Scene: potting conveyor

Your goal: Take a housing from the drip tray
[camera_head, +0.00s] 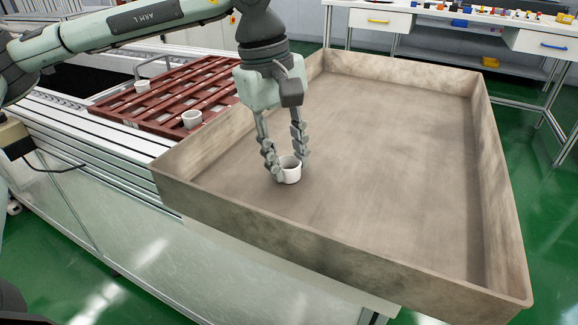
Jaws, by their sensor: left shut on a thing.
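The drip tray (400,150) is a large, shallow, brownish-grey box with low walls, right of the conveyor. One small white cup-shaped housing (290,172) is inside it, upright, toward the near left part. My left gripper (286,169) reaches down from above with its fingers on either side of the housing and is shut on it. The housing's base appears at or very close to the tray floor; I cannot tell whether it touches. My right gripper is not in view.
A red-brown slotted rack (165,92) on the conveyor at left holds white housings, one near its front (191,119) and one further left (142,86). The tray's left wall (215,130) stands between rack and gripper. The rest of the tray floor is bare. A workbench (450,25) stands behind.

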